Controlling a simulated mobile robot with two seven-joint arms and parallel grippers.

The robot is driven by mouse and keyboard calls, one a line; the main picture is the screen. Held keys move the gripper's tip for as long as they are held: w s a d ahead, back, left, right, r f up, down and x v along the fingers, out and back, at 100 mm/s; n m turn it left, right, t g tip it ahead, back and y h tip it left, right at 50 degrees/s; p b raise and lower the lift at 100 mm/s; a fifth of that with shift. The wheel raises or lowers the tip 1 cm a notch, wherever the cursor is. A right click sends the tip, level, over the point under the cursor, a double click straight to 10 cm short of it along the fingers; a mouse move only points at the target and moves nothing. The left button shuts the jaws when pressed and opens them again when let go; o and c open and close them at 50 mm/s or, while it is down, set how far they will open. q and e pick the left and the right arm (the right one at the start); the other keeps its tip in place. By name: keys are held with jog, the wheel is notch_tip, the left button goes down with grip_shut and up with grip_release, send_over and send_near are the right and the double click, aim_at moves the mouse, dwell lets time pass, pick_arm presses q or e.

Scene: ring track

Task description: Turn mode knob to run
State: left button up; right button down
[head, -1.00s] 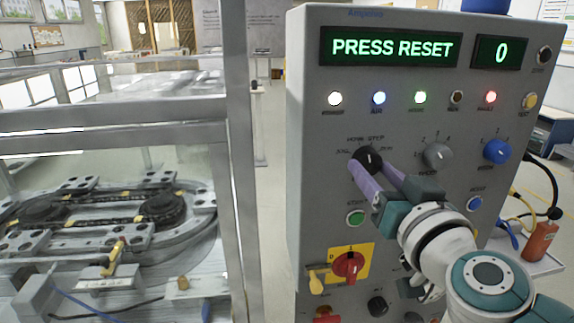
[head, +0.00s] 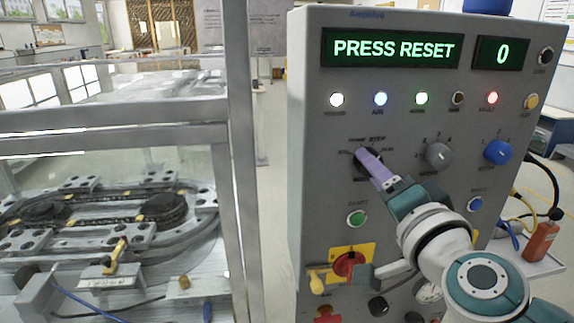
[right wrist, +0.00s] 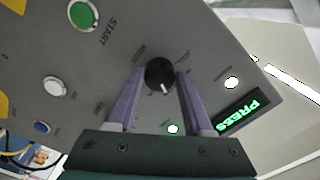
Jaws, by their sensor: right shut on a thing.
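The mode knob (head: 360,158) is a black dial on the grey control panel (head: 310,200), left of a grey knob. My right gripper (head: 366,156) is at it, with a purple finger across the knob in the head view. In the right wrist view, the two purple fingers of the right gripper (right wrist: 158,82) stand on either side of the black knob (right wrist: 159,72), shut on it. Its white pointer mark shows on the gripper-facing side there. The small labels around it are too blurred to read surely. My left gripper is not in view.
The display (head: 392,48) reads PRESS RESET; the counter (head: 502,53) reads 0. Nearby are the grey knob (head: 438,155), a blue knob (head: 497,152), a green start button (head: 356,218) and a red switch (head: 349,264) on yellow. A framed ring track (head: 110,215) stands at left.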

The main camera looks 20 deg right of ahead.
jog(key=shift+r+m+b, duration=0.15)
jog(key=shift+m+b, duration=0.25)
jog(key=shift+m, duration=3.5)
jog(key=shift+c, duration=1.5)
grip_release()
jog(key=shift+s, duration=0.1)
